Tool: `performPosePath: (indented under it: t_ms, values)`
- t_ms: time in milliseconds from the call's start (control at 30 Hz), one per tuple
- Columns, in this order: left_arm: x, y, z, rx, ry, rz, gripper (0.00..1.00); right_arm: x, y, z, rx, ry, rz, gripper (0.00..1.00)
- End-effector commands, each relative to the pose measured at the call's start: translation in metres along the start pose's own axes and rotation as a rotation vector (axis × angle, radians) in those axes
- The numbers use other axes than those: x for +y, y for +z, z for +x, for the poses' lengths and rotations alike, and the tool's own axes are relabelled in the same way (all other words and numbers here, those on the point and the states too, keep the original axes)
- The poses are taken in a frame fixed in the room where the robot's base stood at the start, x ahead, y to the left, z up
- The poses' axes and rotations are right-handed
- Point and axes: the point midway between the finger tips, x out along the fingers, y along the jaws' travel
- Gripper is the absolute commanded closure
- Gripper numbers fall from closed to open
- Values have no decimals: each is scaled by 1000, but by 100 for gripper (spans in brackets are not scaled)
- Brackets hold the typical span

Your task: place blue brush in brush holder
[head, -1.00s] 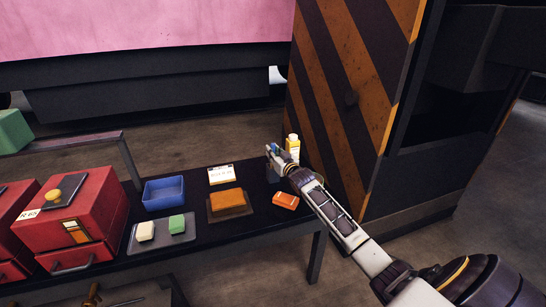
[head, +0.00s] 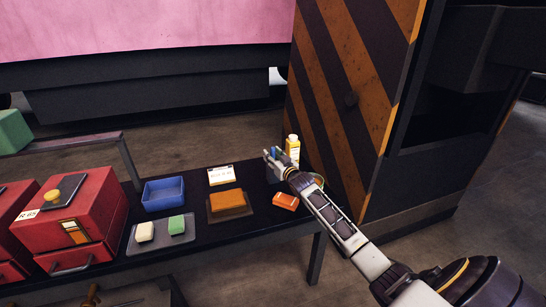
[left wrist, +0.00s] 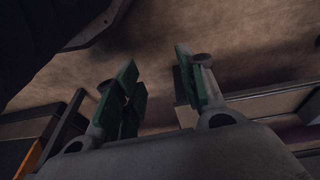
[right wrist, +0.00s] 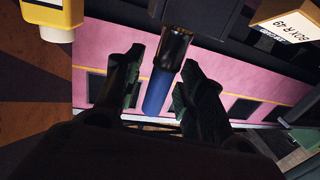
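The blue brush (right wrist: 158,92) stands with its blue handle up; in the right wrist view, which is upside down, its metal collar meets the dark brush holder (right wrist: 205,14). Its bristles are hidden, seemingly inside the holder. In the head view a bit of the blue handle (head: 273,153) shows at the far right end of the table. My right gripper (right wrist: 163,62) is open, with one finger on each side of the brush and a gap beside the handle. My left gripper (left wrist: 158,72) is open and empty over the floor, away from the table.
A yellow bottle (head: 292,148) stands close behind my right gripper. On the dark table (head: 240,240) are an orange box (head: 286,201), a brown block (head: 229,202), a labelled box (head: 221,175), a blue bin (head: 164,192) and red cabinets (head: 75,215). A striped panel (head: 350,100) rises at right.

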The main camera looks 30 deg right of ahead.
Motion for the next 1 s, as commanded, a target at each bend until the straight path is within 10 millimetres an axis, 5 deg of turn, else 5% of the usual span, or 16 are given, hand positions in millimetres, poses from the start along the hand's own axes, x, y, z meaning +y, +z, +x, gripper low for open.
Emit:
performPosePath:
  t_ms: [467,1000]
  values:
    - [0,2,1,-6,-1,0,60,0,-2,-9,-1,-1,0,61]
    - [-4,8,12,-29,-9,-1,60,0,-2,-48,-1,0,0,61]
